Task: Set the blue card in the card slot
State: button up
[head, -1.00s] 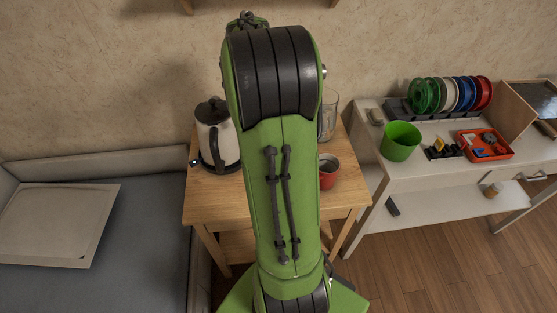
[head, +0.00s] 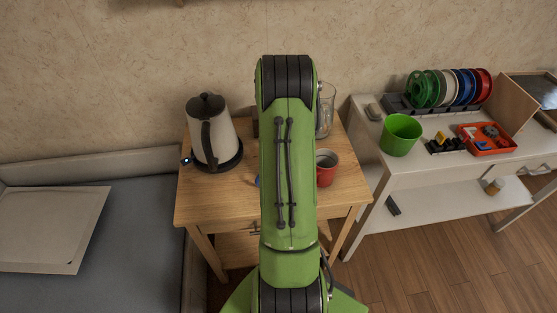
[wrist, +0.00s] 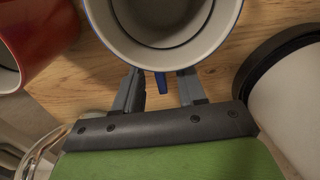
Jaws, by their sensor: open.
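I cannot make out a blue card or a card slot for certain in either view. My gripper (wrist: 161,78) is open in the wrist view. Its two dark fingers stand on either side of the blue handle (wrist: 161,84) of a pale mug with a blue rim (wrist: 125,48). I cannot tell whether the fingers touch the handle. In the head view my arm hides the gripper and nearly all of the mug; only a small blue patch (head: 258,181) shows beside the arm.
A kettle (head: 208,132), a red cup (head: 326,174) and a glass jug (head: 326,110) share the wooden table (head: 205,205). The white bench (head: 400,178) holds a green bucket (head: 400,136), a plate rack (head: 398,103), a red tray (head: 487,146) and a small black holder (head: 445,146).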

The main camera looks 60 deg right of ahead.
notch_tip(320, 180, down, 3)
jog(key=shift+f+b, duration=0.1)
jog(key=shift+b, duration=0.25)
grip_shut()
jog(key=shift+r, duration=0.25)
notch_tip(320, 180, up, 10)
jog(key=p, duration=0.3)
jog(key=shift+p, duration=0.3)
